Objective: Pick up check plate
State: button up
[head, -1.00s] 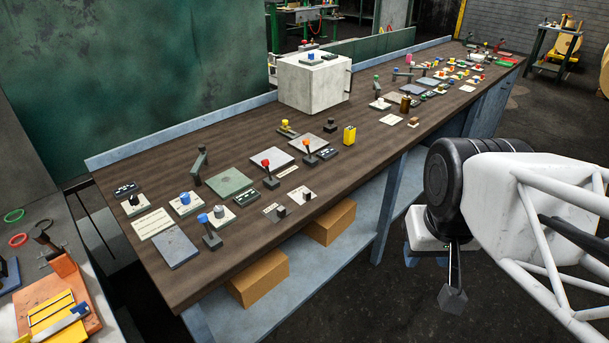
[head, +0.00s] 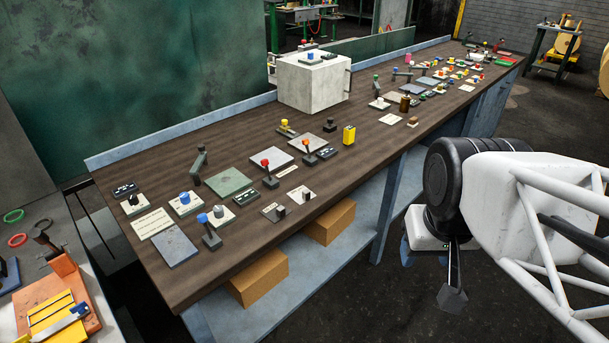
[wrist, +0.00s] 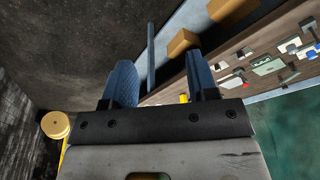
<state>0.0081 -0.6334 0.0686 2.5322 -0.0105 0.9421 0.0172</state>
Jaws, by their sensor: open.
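Several flat plates lie on the long brown workbench (head: 240,235), and I cannot tell which is the check plate. A blue-grey plate (head: 175,247) is near the front left, a green plate (head: 229,181) is right of it, and a pale grey plate (head: 271,157) is farther back. Another grey plate (head: 320,141) lies beyond these. My gripper (wrist: 160,63) is open and empty, with its blue fingers apart in the wrist view. In the head view it hangs off the bench's front side, well away from the plates; its fingers are mostly hidden there.
Small levers, knobs and switch blocks stand among the plates. A large white box (head: 314,85) stands at the bench's back. Cardboard boxes (head: 329,221) sit on the lower shelf (head: 345,247). A side table with an orange fixture (head: 75,287) is at left. The floor around my arm is clear.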

jog(key=w+a+f+n+t, duration=0.1)
jog(key=w+f+n+t, duration=0.2)
jog(key=w, duration=1)
jog(key=w+f+t, duration=0.3)
jog(key=w+f, duration=0.1)
jog(key=w, duration=0.9)
jog(key=n+t+y, duration=0.2)
jog(key=n+y, duration=0.3)
jog(key=y, duration=0.4)
send_near(307, 191)
jog(key=w+a, duration=0.1)
jog(key=w, duration=0.1)
jog(key=shift+s+a+f, duration=0.1)
jog(key=shift+a+f, duration=0.1)
jog(key=shift+f, duration=0.1)
jog(key=shift+a, duration=0.1)
jog(key=shift+x, duration=1.25)
jog(key=shift+f, duration=0.1)
